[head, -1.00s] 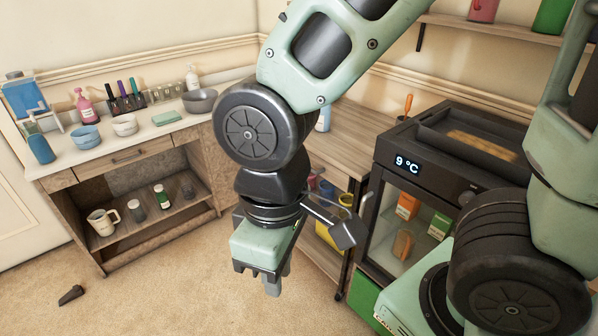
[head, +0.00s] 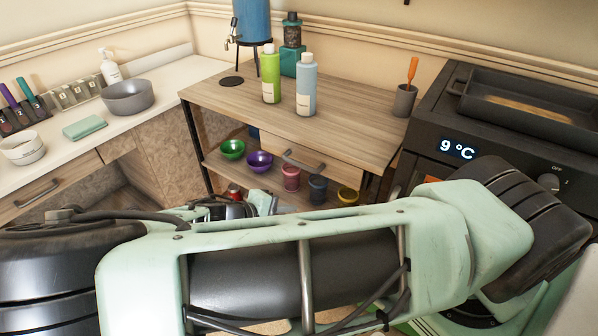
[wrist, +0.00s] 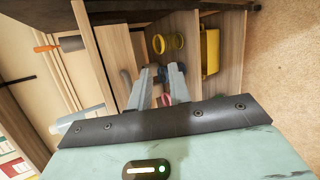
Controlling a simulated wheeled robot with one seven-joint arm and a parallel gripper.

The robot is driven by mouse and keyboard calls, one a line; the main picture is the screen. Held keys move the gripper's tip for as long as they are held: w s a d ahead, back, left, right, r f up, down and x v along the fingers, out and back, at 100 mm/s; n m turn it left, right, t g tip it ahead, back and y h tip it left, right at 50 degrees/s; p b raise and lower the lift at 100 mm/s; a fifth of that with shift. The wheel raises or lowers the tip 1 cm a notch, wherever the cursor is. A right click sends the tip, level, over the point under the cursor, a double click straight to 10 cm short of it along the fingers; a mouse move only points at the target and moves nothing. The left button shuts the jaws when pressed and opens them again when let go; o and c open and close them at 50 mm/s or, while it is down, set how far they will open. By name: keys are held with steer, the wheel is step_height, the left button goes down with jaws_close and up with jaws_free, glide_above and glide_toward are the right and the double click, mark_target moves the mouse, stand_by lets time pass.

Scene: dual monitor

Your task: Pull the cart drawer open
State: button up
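The wooden cart (head: 215,92) stands in the corner, with bottles on its top. Its drawer (head: 275,146) sits under the right part of the top and looks closed. A curved metal handle (head: 303,162) is on the drawer front. My gripper (head: 262,203) is low in front of the cart, mostly hidden behind my own arm. In the wrist view my gripper (wrist: 162,70) is open, with a gap between its fingers and nothing held. The drawer front (wrist: 112,55) and a dark curved piece, seemingly the handle (wrist: 127,78), appear just left of the fingers.
Cups and bowls, including a purple bowl (head: 260,161), stand on the shelf below the drawer. A green bottle (head: 270,75) and a grey-blue bottle (head: 306,85) stand on top. A black appliance (head: 440,125) is close on the right; a white counter (head: 75,152) is on the left.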

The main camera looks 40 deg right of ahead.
mark_target(299, 163)
steer(key=w+a+r+n+t+h+b, duration=0.1)
steer(key=w+a+r+t+h, duration=0.15)
steer(key=w+t, duration=0.35)
steer(key=shift+g+h, duration=0.25)
steer(key=shift+g, duration=0.15)
steer(key=x, duration=1.2)
steer(key=w+p+x, duration=0.1)
steer(key=x, duration=0.5)
steer(key=shift+w+a+r, duration=0.1)
steer(key=shift+a+r, duration=0.05)
steer(key=shift+r, duration=0.1)
jaws_close()
